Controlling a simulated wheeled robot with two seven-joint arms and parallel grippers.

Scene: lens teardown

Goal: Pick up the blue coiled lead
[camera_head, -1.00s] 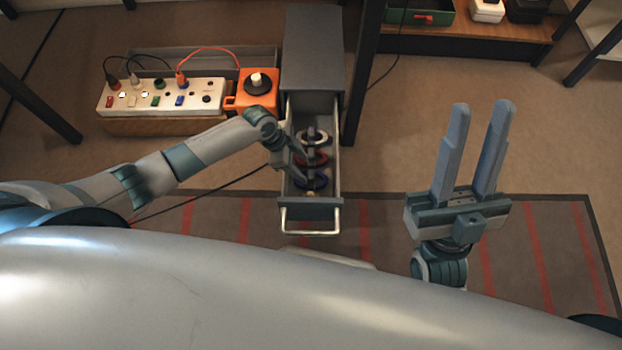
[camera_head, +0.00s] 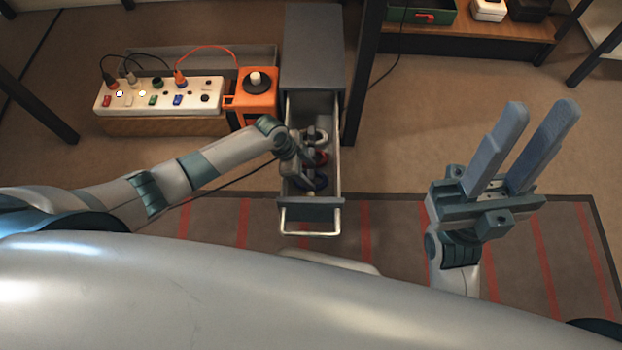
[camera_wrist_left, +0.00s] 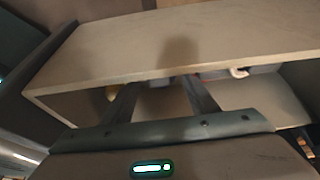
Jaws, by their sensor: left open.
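The blue coiled lead (camera_head: 319,182) lies in the open drawer (camera_head: 341,190), nearest the drawer's front. My left gripper (camera_head: 309,168) reaches down into the drawer from the left, and its hand partly covers the leads. In the left wrist view its two fingers (camera_wrist_left: 162,96) are apart, with a pale panel across their far ends, so their tips and the blue lead are not visible there. I cannot tell whether the fingers touch the lead. My right gripper (camera_head: 543,108) is open and empty, raised over the floor at right.
A red coiled lead (camera_head: 321,158) and a white one (camera_head: 320,138) lie farther back in the drawer. The grey cabinet (camera_head: 312,50) stands behind. A white socket panel (camera_head: 195,99) and orange box (camera_head: 258,98) are to the left. A dark post (camera_head: 362,80) stands close right.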

